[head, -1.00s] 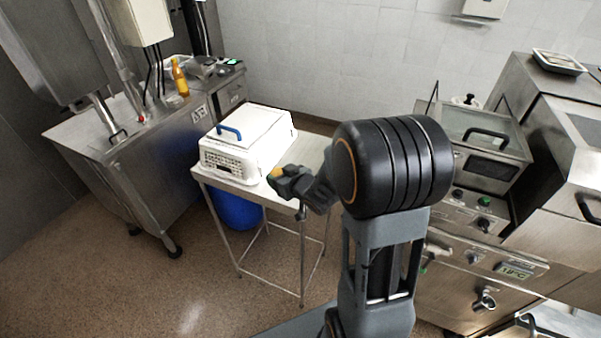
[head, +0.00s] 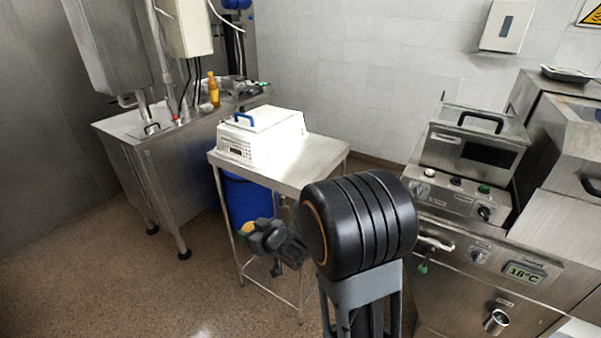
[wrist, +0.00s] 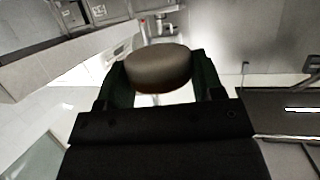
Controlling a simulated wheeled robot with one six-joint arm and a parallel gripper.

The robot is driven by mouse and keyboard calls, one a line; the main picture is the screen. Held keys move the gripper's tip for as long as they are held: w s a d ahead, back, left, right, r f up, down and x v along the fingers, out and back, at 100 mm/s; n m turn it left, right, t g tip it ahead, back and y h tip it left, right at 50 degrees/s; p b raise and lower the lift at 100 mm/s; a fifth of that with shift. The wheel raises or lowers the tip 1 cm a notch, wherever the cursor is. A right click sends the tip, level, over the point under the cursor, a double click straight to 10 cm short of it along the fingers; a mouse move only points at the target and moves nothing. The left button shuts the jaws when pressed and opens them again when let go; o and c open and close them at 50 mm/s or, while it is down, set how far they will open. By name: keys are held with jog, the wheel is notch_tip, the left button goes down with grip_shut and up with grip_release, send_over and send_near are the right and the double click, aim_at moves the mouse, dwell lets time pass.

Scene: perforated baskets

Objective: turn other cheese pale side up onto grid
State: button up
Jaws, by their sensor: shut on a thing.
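My gripper (head: 252,234) is shut on a round, thick cheese disc, which shows as a yellow patch (head: 247,229) at the fingertips in the head view. In the wrist view the cheese (wrist: 157,66) sits between the two fingers, its visible surface dull grey-brown in shade. I cannot tell which face is the pale one. The gripper is held in front of the steel table (head: 318,163), apart from it. No grid can be made out clearly.
The table's right part is bare. A blue barrel (head: 240,200) stands under the table. Steel machines flank it: a vat (head: 150,170) at left, a control unit (head: 470,205) at right. Open floor lies at front left.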

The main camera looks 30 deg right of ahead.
notch_tip(320, 180, down, 24)
jog(key=b, duration=2.1)
jog(key=w+d+r+m+g+h, duration=0.1)
jog(key=d+r+m+h, duration=0.4)
jog(key=d+r, duration=0.8)
jog(key=w+d+r+m+g+h, duration=0.1)
jog(key=w+d+r+m+h, duration=0.2)
jog(key=d+r, duration=1)
notch_tip(320, 180, up, 8)
jog(key=m+h+p, duration=0.1)
jog(key=m+h, duration=0.2)
jog(key=h, duration=0.2)
jog(key=shift+w+g, duration=0.15)
jog(key=shift+g, duration=0.15)
